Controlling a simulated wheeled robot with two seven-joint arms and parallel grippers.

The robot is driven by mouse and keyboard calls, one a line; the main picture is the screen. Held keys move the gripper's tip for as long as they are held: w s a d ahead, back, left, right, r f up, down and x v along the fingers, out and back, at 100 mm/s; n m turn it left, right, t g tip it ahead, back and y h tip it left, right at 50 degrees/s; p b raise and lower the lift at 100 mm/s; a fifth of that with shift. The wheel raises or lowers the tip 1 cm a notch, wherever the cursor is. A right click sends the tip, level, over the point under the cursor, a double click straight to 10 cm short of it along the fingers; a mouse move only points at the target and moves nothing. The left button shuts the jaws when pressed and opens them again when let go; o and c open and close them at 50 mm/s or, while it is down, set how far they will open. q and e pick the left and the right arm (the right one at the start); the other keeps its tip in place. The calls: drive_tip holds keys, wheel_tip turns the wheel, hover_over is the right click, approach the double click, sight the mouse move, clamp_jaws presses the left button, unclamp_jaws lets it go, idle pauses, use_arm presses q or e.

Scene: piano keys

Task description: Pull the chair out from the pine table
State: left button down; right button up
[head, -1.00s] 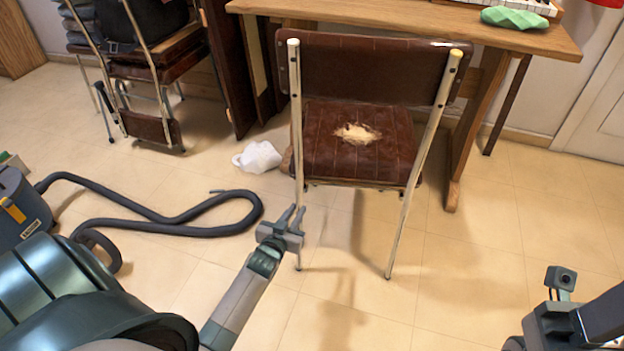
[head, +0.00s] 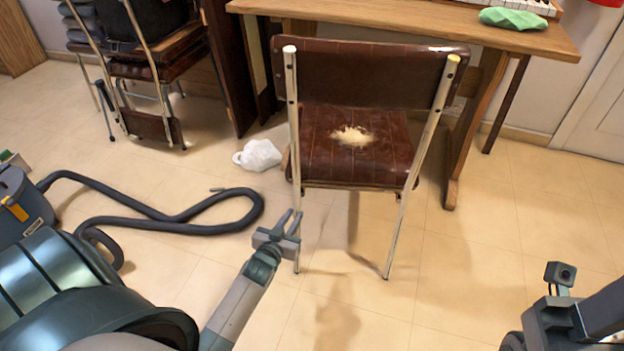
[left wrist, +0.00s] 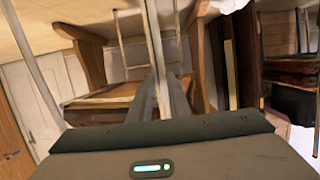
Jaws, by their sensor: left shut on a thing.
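The chair (head: 355,172) has a dark brown padded seat and back and pale metal legs. Its seat cover is torn, with pale stuffing showing. It stands upright with its back toward me, in front of the pine table (head: 400,18). My left gripper (head: 291,222) is shut on the chair's left rear leg, low down, below the seat. The left wrist view shows the metal leg (left wrist: 153,35) running up from between the fingers. My right arm shows at the lower right, apart from the chair; its fingertips cannot be made out.
A vacuum cleaner (head: 20,212) and its dark hose (head: 150,226) lie at left. A crumpled white bag (head: 258,155) is left of the chair. Another chair (head: 150,72) stands at the back left. A keyboard (head: 525,5) and green cloth (head: 512,18) are on the table. Floor at right is clear.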

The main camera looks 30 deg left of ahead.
use_arm(q)
drive_tip(key=shift+s+d+p, duration=0.15)
drive_tip(key=shift+s+p, duration=0.25)
drive_tip(key=shift+s, duration=0.6)
drive_tip(key=shift+s+d+p, duration=0.15)
drive_tip(key=shift+s+p, duration=0.15)
drive_tip(key=shift+s, duration=0.3)
drive_tip(key=shift+s+d+p, duration=0.15)
drive_tip(key=shift+s+p, duration=0.1)
drive_tip(key=shift+s, duration=0.3)
drive_tip(key=c, duration=1.4)
unclamp_jaws()
drive_tip(key=shift+o, duration=0.2)
drive_tip(key=shift+s, duration=0.15)
drive_tip(key=s+d+p, duration=0.2)
drive_tip(key=s+p, duration=0.2)
drive_tip(key=s, duration=0.5)
drive_tip(key=shift+s+d, duration=0.15)
drive_tip(key=shift+s, duration=0.05)
